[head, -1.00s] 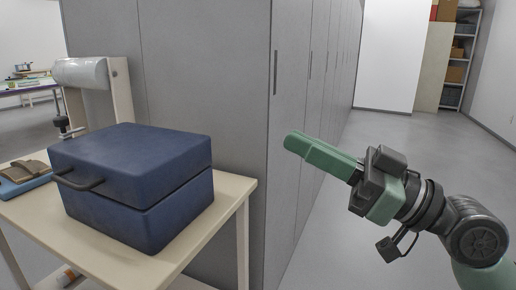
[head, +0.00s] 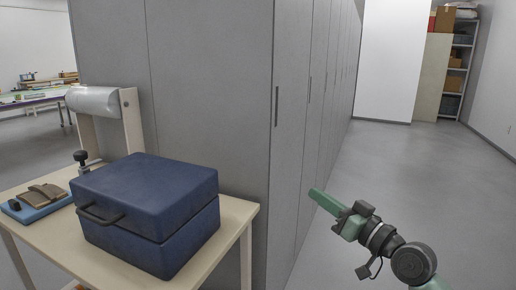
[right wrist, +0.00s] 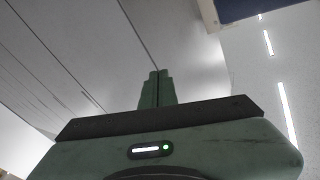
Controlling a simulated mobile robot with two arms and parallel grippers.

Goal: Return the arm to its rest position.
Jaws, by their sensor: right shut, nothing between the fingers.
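My right gripper (head: 318,196) shows in the head view at the lower right, in front of the grey cabinets and over the open floor. Its green fingers are together with nothing between them. In the right wrist view the shut fingers (right wrist: 155,88) point up toward the ceiling and the cabinet fronts. My right arm comes in from the bottom right, apart from the table and the box. My left gripper is not in the head view.
A blue lidded box (head: 150,205) with a dark handle stands on a pale table (head: 236,215). Left of it lie brown pieces on a blue pad (head: 38,204); a white roll (head: 95,100) stands behind. Grey cabinets (head: 220,110) rise behind. Floor at right (head: 440,180) is clear.

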